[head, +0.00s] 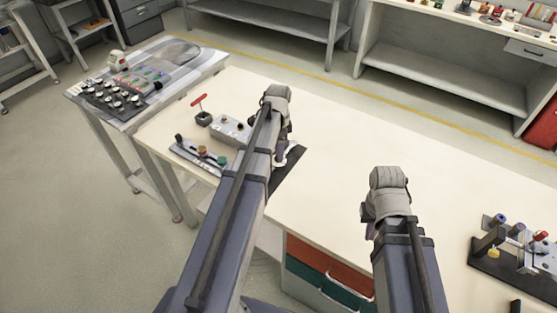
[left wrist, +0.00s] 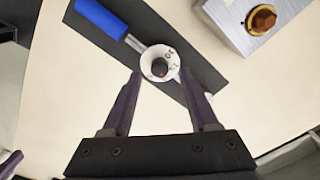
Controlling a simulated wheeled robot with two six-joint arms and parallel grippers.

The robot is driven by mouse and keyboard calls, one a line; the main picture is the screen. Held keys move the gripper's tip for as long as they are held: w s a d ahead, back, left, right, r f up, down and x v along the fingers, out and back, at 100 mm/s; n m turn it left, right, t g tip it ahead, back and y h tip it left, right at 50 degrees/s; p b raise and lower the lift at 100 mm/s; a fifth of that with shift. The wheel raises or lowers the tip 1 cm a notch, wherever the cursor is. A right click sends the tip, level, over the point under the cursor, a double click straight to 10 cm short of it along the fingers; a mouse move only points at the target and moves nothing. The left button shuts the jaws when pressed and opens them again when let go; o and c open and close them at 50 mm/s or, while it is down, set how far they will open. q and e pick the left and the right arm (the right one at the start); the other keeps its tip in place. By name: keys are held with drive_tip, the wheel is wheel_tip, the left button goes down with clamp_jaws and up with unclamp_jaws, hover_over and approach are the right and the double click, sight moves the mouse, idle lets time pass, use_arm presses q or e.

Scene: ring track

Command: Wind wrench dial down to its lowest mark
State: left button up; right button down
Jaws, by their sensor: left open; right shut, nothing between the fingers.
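The wrench lies on a dark mat (head: 291,172), with its blue handle (left wrist: 101,18) at upper left in the left wrist view. Its dial (left wrist: 147,56) is a white ring with dark numbers around a dark knob (left wrist: 159,67) with a small red mark. I cannot read which mark is set. My left gripper (left wrist: 160,74) is open, its fingertips on either side of the dial's near part, and it holds nothing. In the head view the left arm hides most of the wrench. My right gripper (head: 386,205) is shut and empty above the bench, its fingertips mostly hidden.
A grey box with an orange-brown knob (left wrist: 262,19) stands beside the mat. A lever panel (head: 199,155) and a red-handled switch (head: 203,117) are at left on the bench. A fixture (head: 515,250) stands at far right. The bench's middle is clear.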

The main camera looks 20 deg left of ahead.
use_arm(q)
wheel_tip(320, 180, down, 2)
drive_tip(key=shift+f+b, duration=0.25)
drive_tip(key=shift+b, duration=0.5)
clamp_jaws()
